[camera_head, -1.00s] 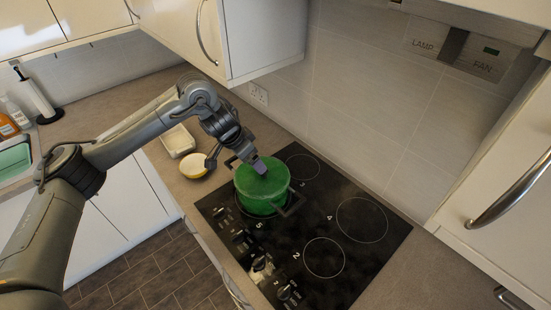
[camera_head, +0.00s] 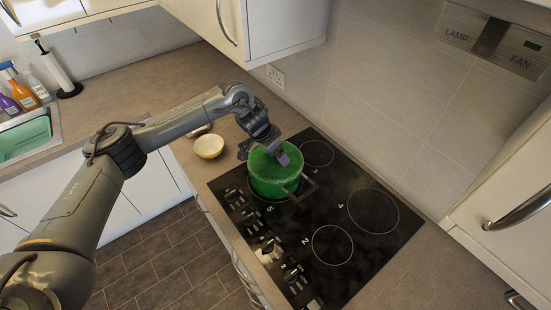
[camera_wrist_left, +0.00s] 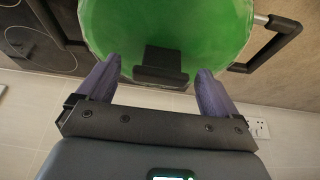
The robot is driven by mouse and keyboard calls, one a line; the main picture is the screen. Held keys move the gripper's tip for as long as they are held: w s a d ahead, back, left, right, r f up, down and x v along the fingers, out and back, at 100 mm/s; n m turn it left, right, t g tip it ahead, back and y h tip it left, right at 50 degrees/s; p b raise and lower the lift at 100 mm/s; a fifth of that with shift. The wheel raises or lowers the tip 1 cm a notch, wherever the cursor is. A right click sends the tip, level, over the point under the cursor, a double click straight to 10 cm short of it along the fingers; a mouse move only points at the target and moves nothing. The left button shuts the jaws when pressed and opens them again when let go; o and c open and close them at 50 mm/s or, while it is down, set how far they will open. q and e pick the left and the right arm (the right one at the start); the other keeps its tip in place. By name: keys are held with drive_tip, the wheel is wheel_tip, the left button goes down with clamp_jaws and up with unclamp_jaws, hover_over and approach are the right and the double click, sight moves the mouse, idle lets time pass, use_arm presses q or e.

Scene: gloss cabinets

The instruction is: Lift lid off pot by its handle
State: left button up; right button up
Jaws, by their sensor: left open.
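The green pot (camera_head: 270,182) stands on the back-left area of the black hob, with a dark side handle (camera_head: 303,189) on its near right. Its green lid (camera_head: 263,154) is on top; the lid also fills the top of the left wrist view (camera_wrist_left: 200,30). The dark lid handle (camera_wrist_left: 161,66) shows in the wrist view between the two purple fingers. My left gripper (camera_wrist_left: 158,84) is open just at the lid, with a finger on either side of the handle, not visibly closed on it. In the head view the gripper (camera_head: 272,152) covers the lid handle.
The black hob (camera_head: 375,245) has free cooking rings right of the pot. A yellow-rimmed bowl (camera_head: 209,146) sits on the counter left of it. A wall cabinet (camera_head: 275,30) hangs above the arm. Bottles (camera_head: 22,92) stand by the sink.

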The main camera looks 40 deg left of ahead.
use_arm(q)
drive_tip(key=shift+w+f, duration=0.25)
drive_tip(key=shift+f, duration=0.45)
drive_tip(key=shift+c, duration=0.2)
drive_tip(key=c, duration=1.2)
drive_tip(key=shift+r, duration=0.1)
drive_tip(key=shift+c, duration=1)
drive_tip(key=shift+r, duration=0.1)
